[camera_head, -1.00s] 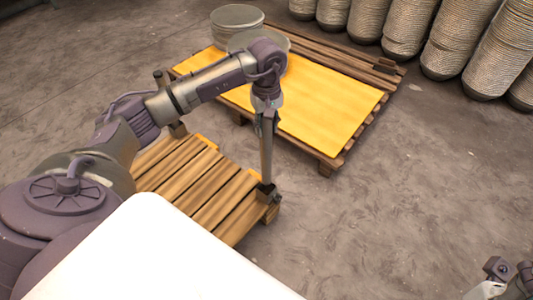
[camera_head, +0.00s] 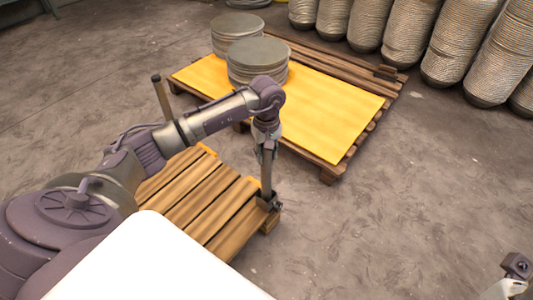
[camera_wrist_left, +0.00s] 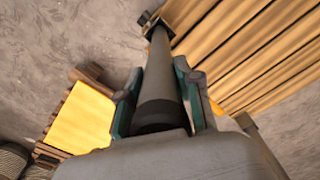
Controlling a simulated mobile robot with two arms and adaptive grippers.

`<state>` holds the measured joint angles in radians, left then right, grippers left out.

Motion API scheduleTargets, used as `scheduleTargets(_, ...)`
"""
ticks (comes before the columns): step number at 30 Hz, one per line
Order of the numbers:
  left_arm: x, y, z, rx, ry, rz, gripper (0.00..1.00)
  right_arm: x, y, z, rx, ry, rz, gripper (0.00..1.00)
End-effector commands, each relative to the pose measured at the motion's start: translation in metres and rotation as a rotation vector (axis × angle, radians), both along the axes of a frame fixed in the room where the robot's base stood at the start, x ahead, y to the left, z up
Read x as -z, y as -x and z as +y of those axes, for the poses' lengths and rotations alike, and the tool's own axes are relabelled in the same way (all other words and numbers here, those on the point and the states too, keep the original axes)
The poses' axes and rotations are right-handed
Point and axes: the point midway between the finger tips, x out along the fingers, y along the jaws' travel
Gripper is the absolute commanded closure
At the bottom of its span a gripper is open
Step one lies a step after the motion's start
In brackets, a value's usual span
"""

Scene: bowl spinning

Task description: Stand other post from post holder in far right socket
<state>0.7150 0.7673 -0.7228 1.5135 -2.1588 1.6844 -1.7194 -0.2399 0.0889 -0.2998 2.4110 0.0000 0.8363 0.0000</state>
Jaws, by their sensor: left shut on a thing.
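My left gripper (camera_head: 268,157) is shut around the upper part of a dark grey post (camera_head: 267,180), held nearly upright. The post's lower end is at the dark socket (camera_head: 268,203) on the far right corner of the slatted wooden pallet (camera_head: 205,198). In the left wrist view, the post (camera_wrist_left: 158,65) runs from between the fingers to the socket (camera_wrist_left: 150,22); I cannot tell how deep it sits. Another post (camera_head: 161,98) stands at the pallet's far left corner, its foot hidden by my arm. My right gripper (camera_head: 515,268) shows only partly at the lower right edge.
A larger pallet with a yellow sheet (camera_head: 335,115) lies behind, carrying two stacks of grey round plates (camera_head: 258,62). Tall stacks of bowls (camera_head: 445,50) stand at the back right. The floor to the right is clear.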

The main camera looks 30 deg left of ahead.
Motion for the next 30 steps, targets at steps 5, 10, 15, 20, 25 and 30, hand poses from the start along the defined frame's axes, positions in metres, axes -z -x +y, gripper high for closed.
scheduleTargets(5, 0.001, 0.0, 0.0, 0.0, 0.0, 0.0, 0.44, 0.0, 0.0, 0.0, 0.0, 0.001, -0.003, 0.6)
scheduleTargets(10, 0.001, 0.0, 0.0, 0.0, 0.0, 0.0, 0.4, 0.0, 0.0, 0.0, 0.0, 0.001, -0.003, 0.6)
scheduleTargets(15, -0.001, 0.0, 0.0, 0.0, 0.0, 0.0, 0.4, -0.002, 0.0, 0.0, 0.0, 0.001, -0.004, 0.6)
scheduleTargets(20, -0.02, -0.001, 0.0, 0.001, 0.0, -0.004, 0.4, -0.004, 0.002, -0.001, -0.001, -0.003, 0.012, 0.6)
scheduleTargets(25, -0.058, -0.001, 0.001, 0.0, -0.002, -0.004, 0.4, 0.002, 0.007, -0.002, -0.003, -0.005, 0.069, 0.6)
scheduleTargets(30, -0.093, -0.001, 0.001, 0.0, -0.001, -0.002, 0.4, -0.013, 0.007, -0.002, -0.004, -0.005, 0.062, 0.6)
